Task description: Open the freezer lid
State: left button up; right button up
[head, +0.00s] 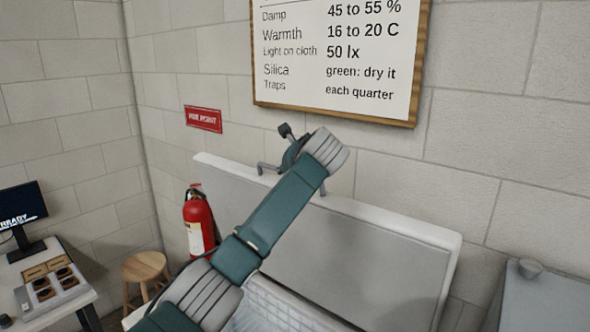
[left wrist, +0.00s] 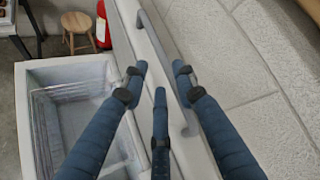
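The freezer lid (head: 360,262) stands steeply raised near the block wall, its pale inner side facing me. The freezer (left wrist: 62,68) is open below it, with a wire basket inside. The lid's grey bar handle (left wrist: 158,45) runs along the outer side in the left wrist view. My left gripper (head: 286,143) is at the lid's top edge, at the handle. In the left wrist view its dark fingers (left wrist: 160,82) are spread, with the handle showing between them; I cannot tell whether they touch it. My right gripper is not in view.
A red fire extinguisher (head: 198,222) and a wooden stool (head: 146,268) stand left of the freezer. A desk (head: 75,296) with a monitor (head: 22,215) is at the far left. A framed sign (head: 340,55) hangs above the lid. A grey surface (head: 545,300) is at the right.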

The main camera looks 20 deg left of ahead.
pick_arm(q)
jog(key=v, duration=0.4)
jog(key=shift+s+d+r, duration=0.1)
jog(key=shift+s+d, duration=0.1)
jog(key=shift+s, duration=0.1)
